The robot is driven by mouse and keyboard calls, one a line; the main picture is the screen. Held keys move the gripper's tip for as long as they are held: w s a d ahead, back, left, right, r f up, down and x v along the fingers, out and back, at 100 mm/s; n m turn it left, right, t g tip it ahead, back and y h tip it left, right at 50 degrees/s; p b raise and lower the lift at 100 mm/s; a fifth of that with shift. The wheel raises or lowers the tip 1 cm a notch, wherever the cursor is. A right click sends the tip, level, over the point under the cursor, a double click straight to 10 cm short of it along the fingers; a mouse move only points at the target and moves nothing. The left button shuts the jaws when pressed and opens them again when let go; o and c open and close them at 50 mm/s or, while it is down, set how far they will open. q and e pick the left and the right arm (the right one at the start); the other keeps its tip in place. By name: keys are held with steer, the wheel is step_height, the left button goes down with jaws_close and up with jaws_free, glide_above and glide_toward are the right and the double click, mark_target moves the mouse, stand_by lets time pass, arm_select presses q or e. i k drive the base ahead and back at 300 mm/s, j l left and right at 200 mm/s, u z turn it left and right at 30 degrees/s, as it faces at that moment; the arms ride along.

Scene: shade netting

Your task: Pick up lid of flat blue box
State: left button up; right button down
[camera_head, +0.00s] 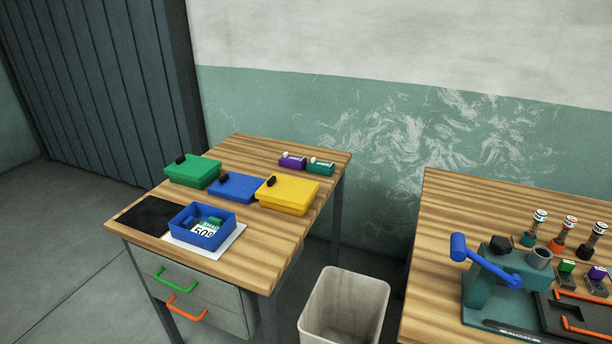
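A flat blue piece (238,187) with a black knob (219,179) lies on the left wooden table, between a green box and a yellow box. It sits lower than both; I cannot tell whether it is a closed flat box or a lid lying alone. In front of it an open blue box (186,232) stands on a white sheet (234,238). It holds a white label reading about "50" and small green and blue items. Neither of my grippers is in view.
The green box (193,173) and yellow box (288,196) have black knobs. A black mat (145,217) lies front left; small purple (292,162) and teal (320,169) items lie behind. A pale bin (343,310) stands between this table and the right workbench (450,210).

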mark_target(235, 186)
steer(key=i+j+z, duration=0.3)
steer(key=j, duration=0.45)
steer(key=j+z, duration=0.35)
steer(key=j, duration=0.45)
steer(key=i+j+z, duration=0.1)
steer(key=j+z, duration=0.2)
steer(key=j, duration=0.55)
